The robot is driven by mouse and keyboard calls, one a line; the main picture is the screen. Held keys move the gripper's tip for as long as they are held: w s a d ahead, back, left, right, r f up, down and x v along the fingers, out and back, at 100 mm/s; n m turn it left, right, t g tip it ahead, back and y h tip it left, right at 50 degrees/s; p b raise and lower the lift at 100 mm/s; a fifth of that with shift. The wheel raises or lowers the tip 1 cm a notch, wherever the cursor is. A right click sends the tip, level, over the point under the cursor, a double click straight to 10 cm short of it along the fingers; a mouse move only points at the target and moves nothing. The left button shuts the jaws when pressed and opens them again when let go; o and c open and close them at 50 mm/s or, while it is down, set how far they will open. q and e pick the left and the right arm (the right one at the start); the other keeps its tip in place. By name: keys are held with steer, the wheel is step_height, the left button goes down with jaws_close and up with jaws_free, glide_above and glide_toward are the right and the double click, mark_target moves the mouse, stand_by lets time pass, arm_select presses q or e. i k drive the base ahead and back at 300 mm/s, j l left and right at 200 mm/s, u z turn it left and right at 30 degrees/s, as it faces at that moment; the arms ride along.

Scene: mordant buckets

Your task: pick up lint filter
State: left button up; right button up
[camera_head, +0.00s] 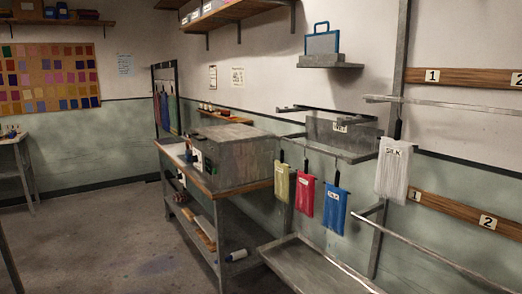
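A flat grey panel with a blue frame and a blue loop handle (322,42) stands upright on a small grey wall shelf (330,64) in the upper middle right. It looks like the lint filter, but I see no label on it. Neither of my grippers shows in the head view.
A grey metal box (236,155) sits on a workbench (205,182). Yellow (282,183), red (305,193) and blue (335,208) bags and a white "SILK" bag (392,170) hang at right. A metal trough (310,265) is below. Floor at left is clear.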

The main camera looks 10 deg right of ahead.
mark_target(327, 41)
steer(key=i+z, duration=0.4)
steer(key=i+j+z, duration=0.25)
steer(key=i+z, duration=0.2)
steer(key=i+j+z, duration=1)
steer(key=j+z, duration=0.25)
